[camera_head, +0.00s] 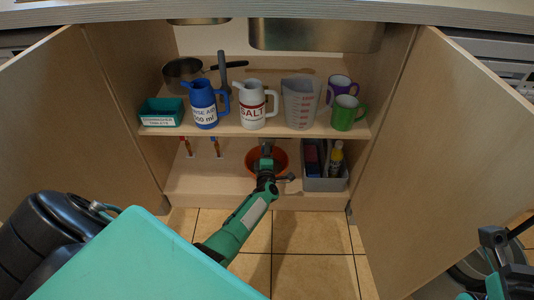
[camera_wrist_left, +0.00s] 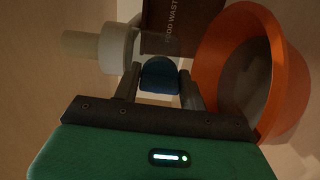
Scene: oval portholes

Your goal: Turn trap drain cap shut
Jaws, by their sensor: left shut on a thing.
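The trap drain cap (camera_wrist_left: 160,75) is a blue piece in the left wrist view, between the two fingers of my left gripper (camera_wrist_left: 160,92). The fingers touch it on both sides. Beside it is the pale trap (camera_wrist_left: 120,46), with a wide body and a narrower pipe to the left. In the head view my left gripper (camera_head: 266,152) reaches into the lower compartment in front of the orange bowl (camera_head: 281,160); the cap and trap cannot be made out there. My right gripper (camera_head: 493,240) shows partly at the lower right, away from the cabinet, its fingers unclear.
The orange bowl (camera_wrist_left: 275,70) is close right of the fingers in the wrist view. A brown box (camera_wrist_left: 172,25) marked "WASTE" stands behind. In the head view a grey bin (camera_head: 326,183) stands right; the shelf (camera_head: 270,131) above holds jugs and mugs. Both cabinet doors are open.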

